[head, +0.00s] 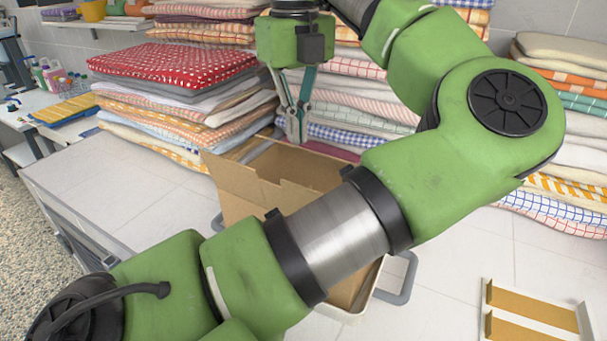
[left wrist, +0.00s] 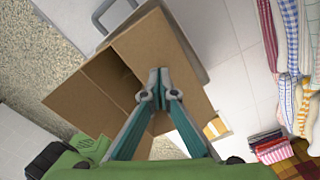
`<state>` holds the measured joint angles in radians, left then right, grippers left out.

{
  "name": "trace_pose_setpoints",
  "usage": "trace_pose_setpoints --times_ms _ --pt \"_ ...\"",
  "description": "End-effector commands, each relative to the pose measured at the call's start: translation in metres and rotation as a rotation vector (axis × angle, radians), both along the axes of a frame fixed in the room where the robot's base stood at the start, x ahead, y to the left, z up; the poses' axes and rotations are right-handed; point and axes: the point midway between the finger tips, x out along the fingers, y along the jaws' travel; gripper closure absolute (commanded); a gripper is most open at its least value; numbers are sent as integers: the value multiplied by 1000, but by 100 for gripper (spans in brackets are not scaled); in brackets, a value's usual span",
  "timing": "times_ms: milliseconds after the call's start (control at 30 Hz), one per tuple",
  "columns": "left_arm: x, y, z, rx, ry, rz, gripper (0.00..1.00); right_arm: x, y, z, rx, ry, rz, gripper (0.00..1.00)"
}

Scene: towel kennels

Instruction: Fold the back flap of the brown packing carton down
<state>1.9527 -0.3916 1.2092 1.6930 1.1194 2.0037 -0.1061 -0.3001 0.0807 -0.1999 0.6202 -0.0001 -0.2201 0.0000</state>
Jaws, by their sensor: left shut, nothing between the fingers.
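The brown packing carton (head: 238,190) stands at the middle of the head view, with its front and right parts largely hidden by my left arm. A raised flap shows on its left side. My left gripper (head: 298,140) points down at the carton's far side, its fingers shut and empty. In the left wrist view the carton (left wrist: 75,100) has a dark opening to the left of the fingers. My left gripper (left wrist: 158,92) lies over a broad brown panel (left wrist: 155,45) beside that opening. I cannot tell whether the fingertips touch it. My right gripper is not in view.
A pale tray with grey handles (head: 400,278) shows at the carton's base. Towel stacks stand close behind, including a red-topped stack (head: 175,65) on the left and another stack (head: 565,100) on the right. A white tray with tan strips (head: 535,312) lies at lower right.

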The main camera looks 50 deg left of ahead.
Motion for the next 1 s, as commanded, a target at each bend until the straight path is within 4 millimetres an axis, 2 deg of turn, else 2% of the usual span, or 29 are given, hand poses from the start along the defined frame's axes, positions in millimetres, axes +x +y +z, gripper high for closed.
trace_pose_setpoints --times_ms 867,1000 --pt "2 -4 -37 11 4 -11 100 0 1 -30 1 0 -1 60" --pt "2 -4 -34 11 4 -11 100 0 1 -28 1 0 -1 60"
